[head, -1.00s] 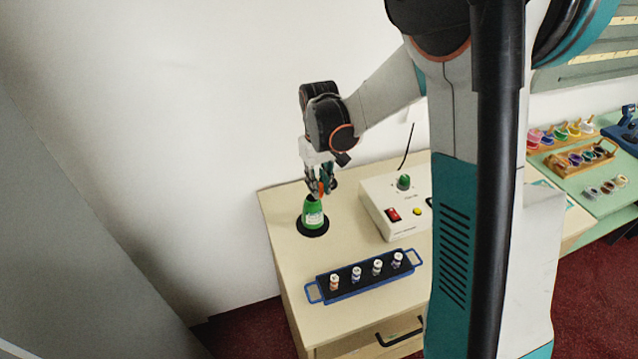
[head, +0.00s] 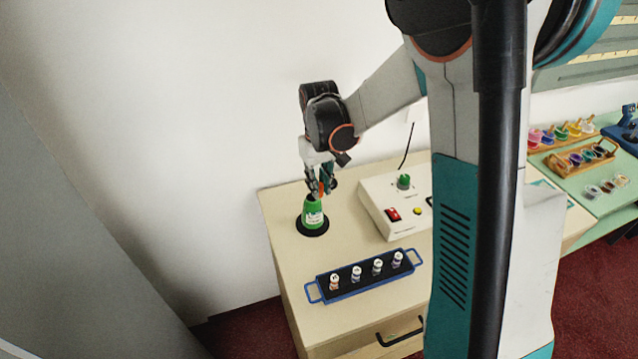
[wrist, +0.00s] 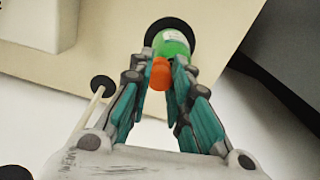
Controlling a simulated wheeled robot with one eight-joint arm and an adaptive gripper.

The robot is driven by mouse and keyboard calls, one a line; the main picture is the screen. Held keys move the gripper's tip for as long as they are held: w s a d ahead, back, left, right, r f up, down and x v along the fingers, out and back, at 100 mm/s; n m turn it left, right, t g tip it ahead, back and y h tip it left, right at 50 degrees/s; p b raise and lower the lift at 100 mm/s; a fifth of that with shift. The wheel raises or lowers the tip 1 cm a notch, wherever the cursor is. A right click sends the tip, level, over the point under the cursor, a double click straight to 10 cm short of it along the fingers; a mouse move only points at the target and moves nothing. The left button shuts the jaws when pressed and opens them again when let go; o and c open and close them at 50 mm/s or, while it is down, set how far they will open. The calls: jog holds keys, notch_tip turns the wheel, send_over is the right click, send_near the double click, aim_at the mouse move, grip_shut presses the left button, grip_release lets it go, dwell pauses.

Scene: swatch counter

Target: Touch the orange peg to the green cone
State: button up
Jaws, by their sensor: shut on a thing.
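The green cone (head: 313,217) stands upright on a round black base on the wooden cabinet top, with a pale label on its side. It also shows in the wrist view (wrist: 173,42), just beyond the fingertips. My gripper (head: 320,190) is shut on the orange peg (wrist: 160,74) and points down above the cone. In the head view the peg is a small orange patch between the fingers, right by the cone's top. The fingers hide part of the peg, and I cannot tell whether peg and cone touch.
A white control box (head: 385,218) with a green knob and coloured buttons stands to the right. A blue-handled tray (head: 325,296) with several small bottles lies in front. A wall is close behind. A green counter (head: 606,203) with paint pots is at far right.

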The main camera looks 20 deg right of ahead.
jog(key=shift+r, duration=0.1)
jog(key=shift+r+p, duration=1.65)
jog(key=shift+r, duration=0.75)
